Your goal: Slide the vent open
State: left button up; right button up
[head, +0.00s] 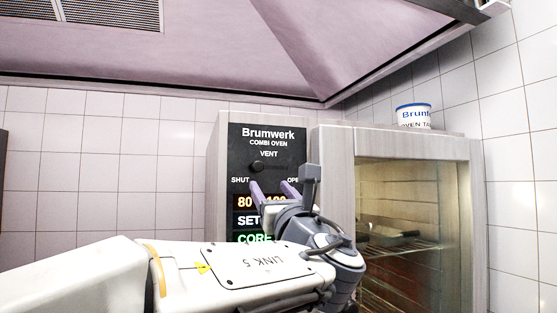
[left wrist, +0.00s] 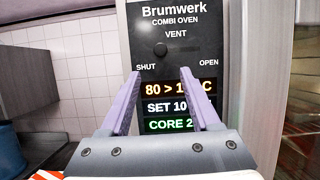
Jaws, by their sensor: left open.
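The combi oven's dark control panel (head: 268,145) carries a vent control under the word VENT. Its round dark knob (head: 257,167) sits toward the SHUT side; it also shows in the left wrist view (left wrist: 160,49), with OPEN printed to the right. My left gripper (head: 271,187) is open and empty, its two purple fingers pointing at the panel. In the left wrist view the fingertips (left wrist: 160,74) are spread just below the knob, apart from it. The fingers and wrist hide part of the lit displays. My right gripper is not in view.
The oven's glass door (head: 410,215) is at the right, with racks behind it. A white tub (head: 413,116) stands on top of the oven. A hood (head: 200,45) hangs above. A blue container (left wrist: 10,148) shows at the left in the wrist view.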

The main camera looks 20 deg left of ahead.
aim_at(258, 166)
pick_arm(q)
jog(key=p+x, duration=0.1)
jog(key=x, duration=0.2)
jog(key=p+x, duration=0.2)
jog(key=x, duration=0.1)
jog(key=p+x, duration=0.2)
jog(key=x, duration=0.1)
jog(key=shift+r, duration=0.45)
jog(key=shift+w+a+r+p, duration=0.1)
jog(key=shift+w+a+p, duration=0.25)
jog(key=shift+w, duration=0.15)
grip_shut()
dwell(0.4)
